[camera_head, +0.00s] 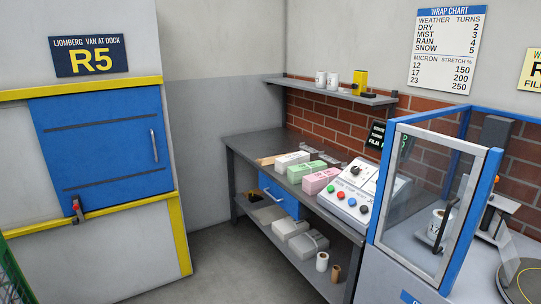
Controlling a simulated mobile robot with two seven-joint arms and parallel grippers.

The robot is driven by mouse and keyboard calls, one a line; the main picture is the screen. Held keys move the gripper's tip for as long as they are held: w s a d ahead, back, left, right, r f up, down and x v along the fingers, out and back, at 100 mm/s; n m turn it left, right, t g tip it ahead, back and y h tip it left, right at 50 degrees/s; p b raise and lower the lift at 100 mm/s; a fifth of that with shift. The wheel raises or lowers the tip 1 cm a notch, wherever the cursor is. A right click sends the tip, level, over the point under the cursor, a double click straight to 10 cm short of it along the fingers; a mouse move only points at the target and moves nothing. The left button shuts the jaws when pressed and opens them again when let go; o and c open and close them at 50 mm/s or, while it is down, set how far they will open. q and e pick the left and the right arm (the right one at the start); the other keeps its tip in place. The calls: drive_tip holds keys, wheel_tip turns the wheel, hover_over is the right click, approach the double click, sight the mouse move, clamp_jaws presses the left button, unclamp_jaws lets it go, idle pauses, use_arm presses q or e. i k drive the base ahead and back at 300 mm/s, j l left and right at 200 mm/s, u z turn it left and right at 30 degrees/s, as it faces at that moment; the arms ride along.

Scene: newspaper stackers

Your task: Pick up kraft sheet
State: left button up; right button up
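A small flat tan piece (266,161), which looks like the kraft sheet, lies at the left end of the grey workbench (243,150). It is far off and small, and the white bundle (291,160) beside it may cover part of it. I cannot tell whether it is one sheet or several. Neither of my grippers shows in the head view.
Green (308,169) and pink (320,181) bundles and a control box with coloured buttons (351,203) fill the bench's right side. A blue-framed clear enclosure (414,192) stands at right. Grey floor (222,266) is open before the blue hatch (100,146).

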sight(268, 161)
drive_tip(key=i+u, duration=0.15)
drive_tip(key=i, duration=1.25)
